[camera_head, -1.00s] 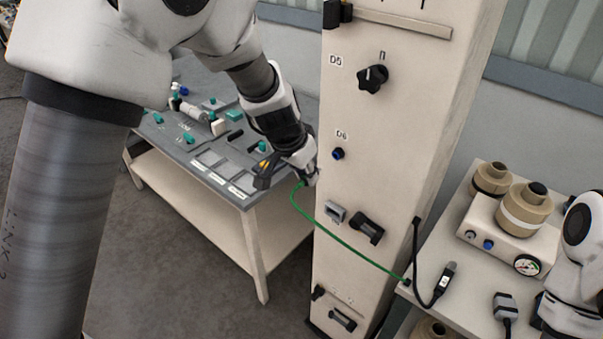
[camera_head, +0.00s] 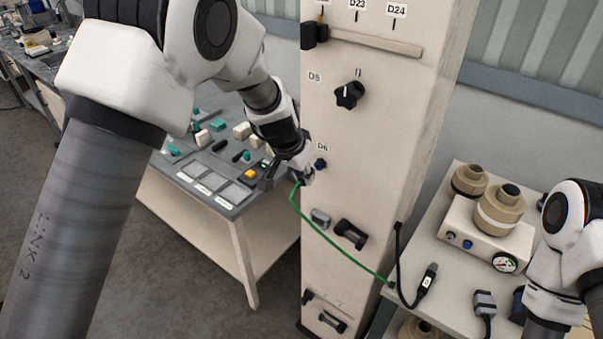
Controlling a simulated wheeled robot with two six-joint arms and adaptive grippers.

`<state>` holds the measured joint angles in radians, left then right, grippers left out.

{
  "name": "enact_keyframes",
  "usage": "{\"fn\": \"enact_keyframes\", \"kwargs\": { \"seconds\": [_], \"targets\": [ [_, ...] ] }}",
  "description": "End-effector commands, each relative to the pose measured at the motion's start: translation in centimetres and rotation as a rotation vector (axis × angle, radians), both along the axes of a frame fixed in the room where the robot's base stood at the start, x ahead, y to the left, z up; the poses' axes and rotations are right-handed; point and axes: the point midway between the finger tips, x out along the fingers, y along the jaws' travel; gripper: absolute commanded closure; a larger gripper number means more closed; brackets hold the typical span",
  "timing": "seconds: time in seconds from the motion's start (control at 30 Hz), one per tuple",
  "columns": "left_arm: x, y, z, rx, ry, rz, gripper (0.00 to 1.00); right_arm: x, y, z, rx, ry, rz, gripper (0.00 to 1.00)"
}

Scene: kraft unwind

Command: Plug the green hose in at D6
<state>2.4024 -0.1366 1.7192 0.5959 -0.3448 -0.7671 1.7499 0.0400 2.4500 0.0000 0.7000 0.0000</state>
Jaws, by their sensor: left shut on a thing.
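The green hose (camera_head: 338,247) runs from the edge of the right-hand bench up to my left gripper (camera_head: 305,178). My left gripper is shut on the hose's upper end, just left of the D6 port. The D6 port (camera_head: 320,164) is a small blue fitting on the cream panel (camera_head: 385,130), right under the label D6. The gripper tip sits close below and left of the port. I cannot tell whether the hose end touches it. My right arm shows at the right edge, but its gripper is out of view.
A black knob (camera_head: 349,95) sits above D6. A grey socket (camera_head: 319,218) and a black handle (camera_head: 351,234) stick out below it. A black cable (camera_head: 402,270) hangs beside the panel. The right bench (camera_head: 420,250) holds a gauge box (camera_head: 484,240). A parts table (camera_head: 190,184) stands left.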

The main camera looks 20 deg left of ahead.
Motion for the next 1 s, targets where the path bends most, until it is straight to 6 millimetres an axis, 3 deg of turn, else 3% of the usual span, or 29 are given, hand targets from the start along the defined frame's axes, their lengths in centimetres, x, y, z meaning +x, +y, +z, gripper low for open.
{"fn": "enact_keyframes", "kwargs": {
  "seconds": [1.0],
  "targets": [
    [0.57,-0.22,0.06,0.000,0.000,0.000,1.00,0.00,0.00,0.05,0.000,0.000,0.000,0.60]
  ]
}}
